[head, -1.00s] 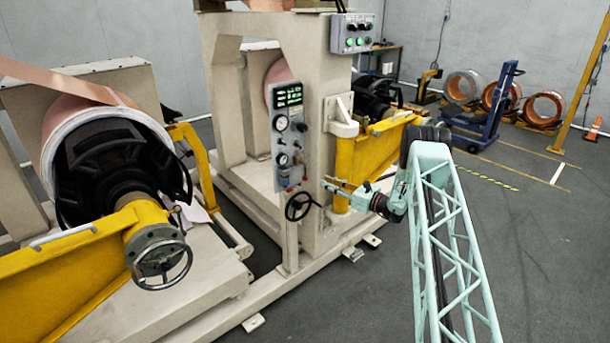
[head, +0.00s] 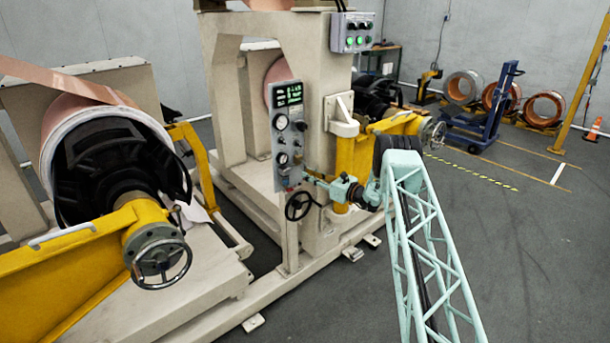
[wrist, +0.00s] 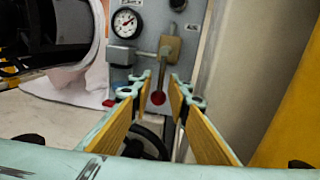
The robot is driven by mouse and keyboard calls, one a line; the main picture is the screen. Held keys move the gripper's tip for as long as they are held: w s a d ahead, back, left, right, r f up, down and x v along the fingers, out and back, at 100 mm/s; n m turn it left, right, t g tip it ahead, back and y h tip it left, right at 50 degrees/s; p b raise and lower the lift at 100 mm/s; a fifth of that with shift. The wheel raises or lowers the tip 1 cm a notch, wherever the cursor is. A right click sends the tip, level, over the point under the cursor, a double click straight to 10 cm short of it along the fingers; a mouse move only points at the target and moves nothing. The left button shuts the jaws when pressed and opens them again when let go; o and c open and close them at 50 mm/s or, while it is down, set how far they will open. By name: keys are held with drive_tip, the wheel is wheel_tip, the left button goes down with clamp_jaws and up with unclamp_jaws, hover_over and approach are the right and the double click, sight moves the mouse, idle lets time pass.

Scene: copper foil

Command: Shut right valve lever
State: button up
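The right valve lever (wrist: 158,97) has a red end and hangs down from a brass-coloured valve body (wrist: 170,46) on the grey gauge panel (wrist: 190,30). My gripper (wrist: 159,88) is open, its two yellow-padded fingers on either side of the lever's red end in the wrist view. I cannot tell whether the fingers reach the lever in depth, and no contact shows. A second red lever end (wrist: 109,103) shows to the left. In the head view my gripper (head: 310,178) is at the lower right of the panel (head: 288,135), and the right lever is too small to make out.
A black handwheel (head: 299,206) sits just below the gripper, and its rim (wrist: 150,140) shows beneath the fingers. A beige machine post (head: 320,100) stands right behind the panel. A yellow arm (head: 345,160) is to the right. Open floor lies at the right.

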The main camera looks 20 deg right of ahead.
drive_tip(key=shift+x, duration=1.25)
clamp_jaws()
